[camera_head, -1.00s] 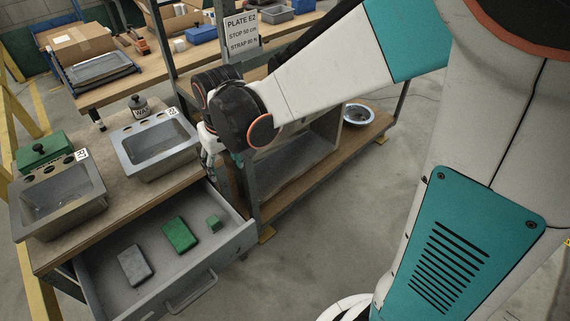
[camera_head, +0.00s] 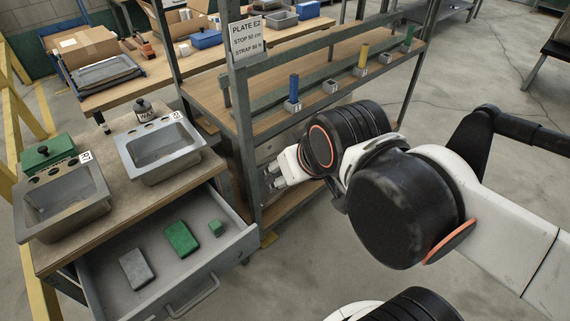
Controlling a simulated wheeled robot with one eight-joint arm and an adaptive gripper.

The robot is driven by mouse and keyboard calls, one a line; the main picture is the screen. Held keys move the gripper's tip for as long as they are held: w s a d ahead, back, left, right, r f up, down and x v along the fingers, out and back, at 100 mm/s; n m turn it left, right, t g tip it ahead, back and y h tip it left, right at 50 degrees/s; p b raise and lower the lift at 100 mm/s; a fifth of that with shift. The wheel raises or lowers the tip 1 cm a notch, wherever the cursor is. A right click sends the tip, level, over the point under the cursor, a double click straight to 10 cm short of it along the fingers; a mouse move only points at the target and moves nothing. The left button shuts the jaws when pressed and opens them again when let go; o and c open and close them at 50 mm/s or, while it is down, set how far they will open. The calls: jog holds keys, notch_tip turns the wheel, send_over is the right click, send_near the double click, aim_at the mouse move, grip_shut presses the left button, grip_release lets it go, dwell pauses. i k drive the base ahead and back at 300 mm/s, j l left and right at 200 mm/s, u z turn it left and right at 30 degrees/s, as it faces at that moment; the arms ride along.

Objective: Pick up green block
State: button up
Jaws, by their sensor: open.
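A small green block (camera_head: 216,228) lies in the open drawer (camera_head: 232,245), near its right end. A larger flat green box (camera_head: 181,238) lies just left of it, apart from it. A grey box (camera_head: 136,269) lies farther left in the drawer. My gripper (camera_head: 270,175) is open and empty, to the right of the drawer and beside the shelf post, with its fingers pointing left. It is apart from the green block, which is in full view.
Two metal sinks (camera_head: 164,151) (camera_head: 64,200) and another green box (camera_head: 46,153) stand on the bench above the drawer. A metal shelf post (camera_head: 246,150) rises between drawer and gripper. The shelf holds a blue cylinder (camera_head: 294,88) and a yellow one (camera_head: 363,56).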

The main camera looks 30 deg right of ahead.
aim_at(216, 227)
jog(key=k+j+u, duration=0.15)
jog(key=j+u, duration=0.5)
jog(key=k+j+u, duration=0.1)
jog(key=j+u, duration=0.25)
jog(key=i+j+z, duration=0.15)
jog(key=z, duration=0.2)
jog(key=k+l+u, duration=0.1)
jog(key=u, duration=0.25)
